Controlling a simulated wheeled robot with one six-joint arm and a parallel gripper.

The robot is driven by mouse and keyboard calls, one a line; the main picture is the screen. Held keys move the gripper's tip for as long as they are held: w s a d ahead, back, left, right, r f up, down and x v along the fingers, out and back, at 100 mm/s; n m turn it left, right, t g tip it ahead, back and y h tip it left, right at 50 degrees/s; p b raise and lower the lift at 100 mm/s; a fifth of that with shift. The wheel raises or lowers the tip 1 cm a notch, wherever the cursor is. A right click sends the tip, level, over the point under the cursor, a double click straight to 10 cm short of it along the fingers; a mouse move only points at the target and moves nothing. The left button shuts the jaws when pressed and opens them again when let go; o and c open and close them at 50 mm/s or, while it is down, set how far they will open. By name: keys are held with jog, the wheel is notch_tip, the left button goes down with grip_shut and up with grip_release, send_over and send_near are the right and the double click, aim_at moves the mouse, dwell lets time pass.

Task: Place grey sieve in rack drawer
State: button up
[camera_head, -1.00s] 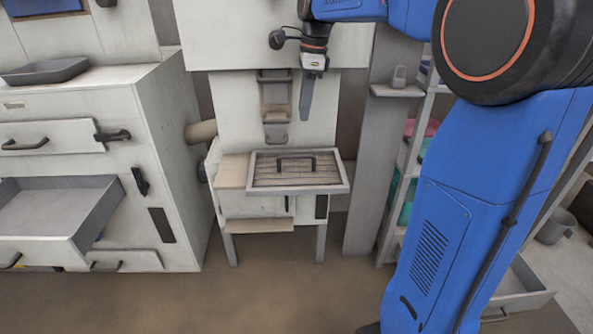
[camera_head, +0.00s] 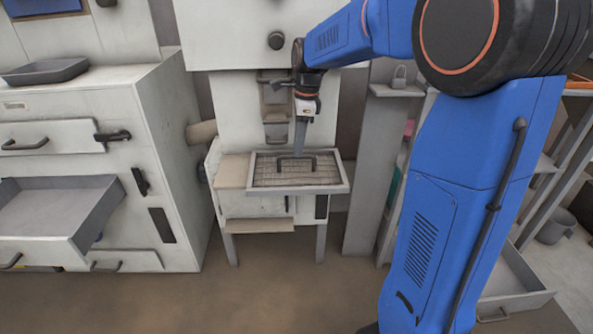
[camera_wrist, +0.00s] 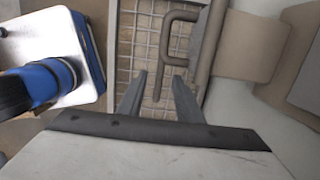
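The grey sieve (camera_head: 262,179) is a framed mesh with a dark arched handle (camera_head: 297,166) on top. It sits on the white machine stand in the middle of the head view. The mesh (camera_wrist: 140,43) and handle (camera_wrist: 172,52) also show in the wrist view. My gripper (camera_head: 300,152) points down just above the handle. An open grey drawer (camera_head: 98,208) juts from the white cabinet at the left.
A dark tray (camera_head: 45,71) lies on the left cabinet. A shelf with a padlock-shaped object (camera_head: 400,76) stands right of the machine. Another open drawer (camera_head: 515,290) shows at the lower right. The brown floor (camera_head: 270,290) in front is clear.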

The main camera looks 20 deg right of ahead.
aim_at(296, 164)
jog(key=shift+w+a+f, duration=0.1)
jog(key=shift+a+f, duration=0.05)
jog(key=shift+f, duration=1.2)
jog(key=shift+a+f, duration=0.15)
jog(key=shift+f, duration=1.2)
grip_shut()
